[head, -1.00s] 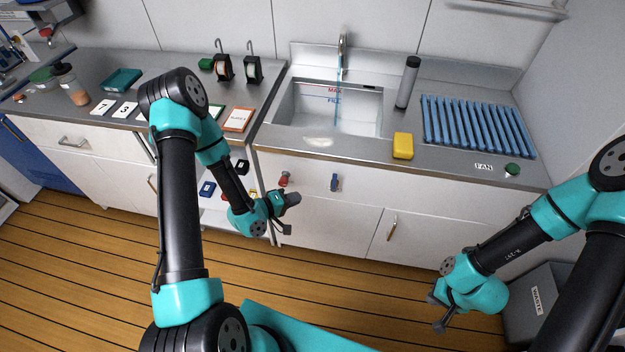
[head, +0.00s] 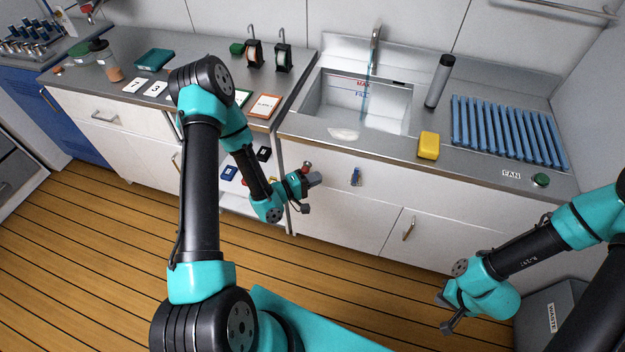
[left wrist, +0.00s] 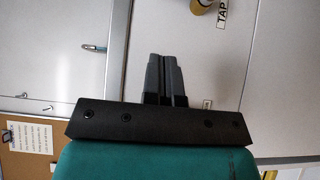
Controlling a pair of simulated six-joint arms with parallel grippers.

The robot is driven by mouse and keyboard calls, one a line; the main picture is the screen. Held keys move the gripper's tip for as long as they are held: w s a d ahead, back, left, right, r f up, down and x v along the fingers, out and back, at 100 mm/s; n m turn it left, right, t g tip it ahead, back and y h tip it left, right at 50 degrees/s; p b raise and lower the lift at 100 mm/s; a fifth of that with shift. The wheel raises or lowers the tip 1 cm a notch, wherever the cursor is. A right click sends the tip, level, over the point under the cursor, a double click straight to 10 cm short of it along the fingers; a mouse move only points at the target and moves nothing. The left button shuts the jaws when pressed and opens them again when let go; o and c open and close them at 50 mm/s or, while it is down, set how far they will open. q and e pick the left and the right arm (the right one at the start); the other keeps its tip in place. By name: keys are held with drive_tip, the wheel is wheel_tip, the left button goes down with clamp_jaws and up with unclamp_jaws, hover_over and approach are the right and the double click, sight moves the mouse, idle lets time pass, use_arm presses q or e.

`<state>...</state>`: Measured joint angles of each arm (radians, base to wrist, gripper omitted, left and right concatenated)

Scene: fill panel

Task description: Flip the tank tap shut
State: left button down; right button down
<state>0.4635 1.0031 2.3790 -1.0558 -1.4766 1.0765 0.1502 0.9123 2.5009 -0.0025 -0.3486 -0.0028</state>
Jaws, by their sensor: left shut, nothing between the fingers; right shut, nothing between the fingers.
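On the white cabinet front below the sink are a red-handled fitting (head: 307,166) and a blue lever (head: 356,176); I cannot read which is the tank tap in the head view. The left wrist view shows a TAP label (left wrist: 222,14) beside a brass-coloured part (left wrist: 201,5), cut off by the top edge. My left gripper (head: 313,179) is shut and empty, just in front of the red-handled fitting and partly hiding it; contact cannot be told. Its closed fingers also show in the left wrist view (left wrist: 165,75). My right gripper (head: 448,326) is shut and empty, low at the right.
A stream runs from the faucet (head: 375,45) into the sink (head: 390,118). A yellow sponge (head: 428,146), a blue rack (head: 508,132) and a green FAN button (head: 541,180) lie right. A waste bin (head: 565,310) stands below. The floor before the cabinets is open.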

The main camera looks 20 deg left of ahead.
sight(355, 177)
use_arm(q)
drive_tip(key=w+d, duration=0.6)
drive_tip(key=d, duration=0.2)
drive_tip(key=shift+d+r, duration=0.1)
drive_tip(key=shift+d, duration=0.15)
idle(0.4)
